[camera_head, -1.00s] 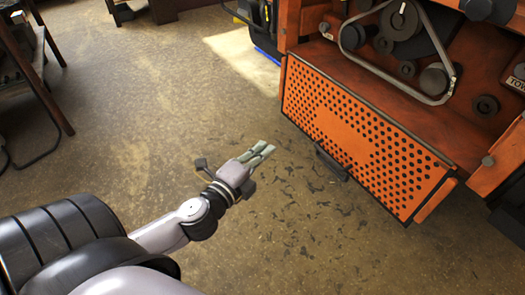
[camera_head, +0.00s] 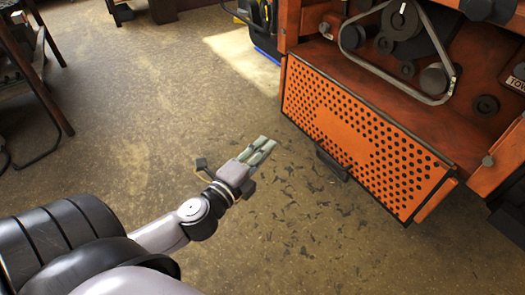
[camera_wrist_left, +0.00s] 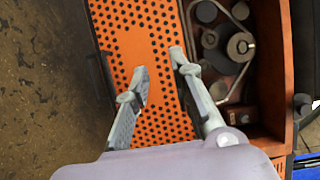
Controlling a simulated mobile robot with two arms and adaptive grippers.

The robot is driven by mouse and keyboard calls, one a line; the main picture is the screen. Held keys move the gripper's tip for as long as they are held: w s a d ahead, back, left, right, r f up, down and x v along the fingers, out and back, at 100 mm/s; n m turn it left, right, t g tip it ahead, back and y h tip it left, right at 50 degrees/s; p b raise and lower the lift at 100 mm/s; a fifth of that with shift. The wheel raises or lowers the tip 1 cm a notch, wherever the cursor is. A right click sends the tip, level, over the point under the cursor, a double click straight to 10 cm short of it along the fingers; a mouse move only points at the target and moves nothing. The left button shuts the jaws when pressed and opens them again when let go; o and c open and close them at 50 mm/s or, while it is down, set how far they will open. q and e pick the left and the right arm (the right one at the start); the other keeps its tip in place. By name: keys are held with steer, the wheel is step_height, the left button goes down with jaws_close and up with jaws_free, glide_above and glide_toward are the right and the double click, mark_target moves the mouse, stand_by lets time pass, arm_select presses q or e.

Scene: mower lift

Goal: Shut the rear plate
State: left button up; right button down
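The rear plate (camera_head: 360,140) is an orange perforated panel on the orange machine at the right of the head view. It hangs open, tilted outward, with the belt and pulleys above it uncovered. A dark handle (camera_head: 332,163) sits at its lower edge. My left gripper (camera_head: 264,148) is in front of the plate, to its left in the head view, apart from it and empty. In the left wrist view its two fingers (camera_wrist_left: 158,72) are spread, with the plate (camera_wrist_left: 140,35) behind them. My right gripper is not in view.
The belt (camera_head: 385,70) and several pulleys sit in the machine's open bay. A dark-framed table or stand (camera_head: 35,75) is at the far left. The brown floor (camera_head: 150,110) between is clear apart from dark scattered flecks near the plate.

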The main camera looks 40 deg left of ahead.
arm_select(q)
steer(key=shift+o, duration=1)
steer(key=s, duration=1.2)
steer(key=shift+r, duration=0.25)
steer(key=shift+c, duration=0.4)
